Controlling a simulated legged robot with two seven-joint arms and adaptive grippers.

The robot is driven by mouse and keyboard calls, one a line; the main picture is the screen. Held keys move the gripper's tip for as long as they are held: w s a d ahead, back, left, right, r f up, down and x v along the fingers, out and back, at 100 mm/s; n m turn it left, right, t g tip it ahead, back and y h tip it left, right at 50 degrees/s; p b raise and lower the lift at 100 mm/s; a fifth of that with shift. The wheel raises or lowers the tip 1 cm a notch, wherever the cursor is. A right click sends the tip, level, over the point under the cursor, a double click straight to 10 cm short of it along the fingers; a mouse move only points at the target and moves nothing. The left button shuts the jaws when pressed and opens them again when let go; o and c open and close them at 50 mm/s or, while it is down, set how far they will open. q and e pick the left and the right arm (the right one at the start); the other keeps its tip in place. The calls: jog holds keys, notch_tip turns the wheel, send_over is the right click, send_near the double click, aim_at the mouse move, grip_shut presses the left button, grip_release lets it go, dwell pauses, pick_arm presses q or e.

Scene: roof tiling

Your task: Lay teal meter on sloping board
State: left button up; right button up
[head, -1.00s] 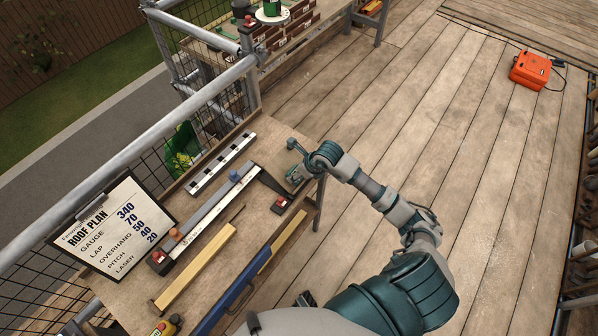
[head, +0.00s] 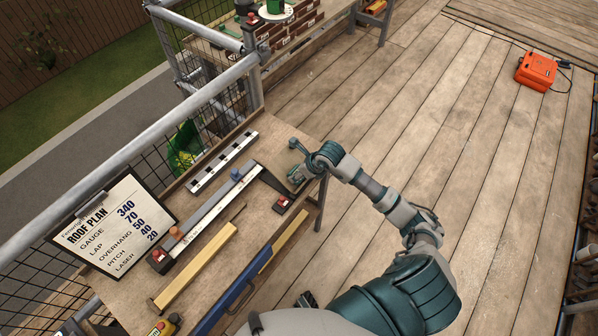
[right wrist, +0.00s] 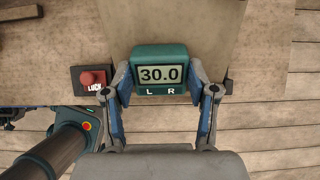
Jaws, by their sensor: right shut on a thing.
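The teal meter (right wrist: 160,58) is in the right wrist view, its screen reading 30.0 above the letters L and R. My right gripper (right wrist: 160,78) is shut on it, one blue-grey finger against each side. A pale tan board (right wrist: 195,22) lies behind the meter; I cannot tell its slope, or whether the meter touches it. In the head view my right gripper (head: 298,174) is at the right edge of the workbench (head: 215,215), and the meter is too small to make out there. My left gripper is not in view.
A red button on a dark box (right wrist: 92,80) sits close left of the meter; it also shows in the head view (head: 282,204). A long ruler-like rail (head: 210,215), a yellow bar (head: 195,266) and a clipboard (head: 115,222) crowd the bench. Open deck floor lies right.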

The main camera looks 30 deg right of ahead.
jog(key=shift+d+f, duration=0.15)
jog(key=shift+d, duration=0.1)
jog(key=shift+s+a, duration=0.1)
jog(key=shift+a, duration=0.05)
jog(key=shift+s+f, duration=0.15)
dwell(0.5)
jog(key=o, duration=1.1)
jog(key=shift+d, duration=0.2)
jog(key=shift+p+v, duration=0.7)
jog(key=shift+v, duration=0.5)
jog(key=p+v, duration=0.2)
jog(key=v, duration=0.2)
jog(key=shift+s+r+p, duration=0.15)
jog(key=shift+r+p, duration=0.15)
jog(key=shift+p, duration=0.05)
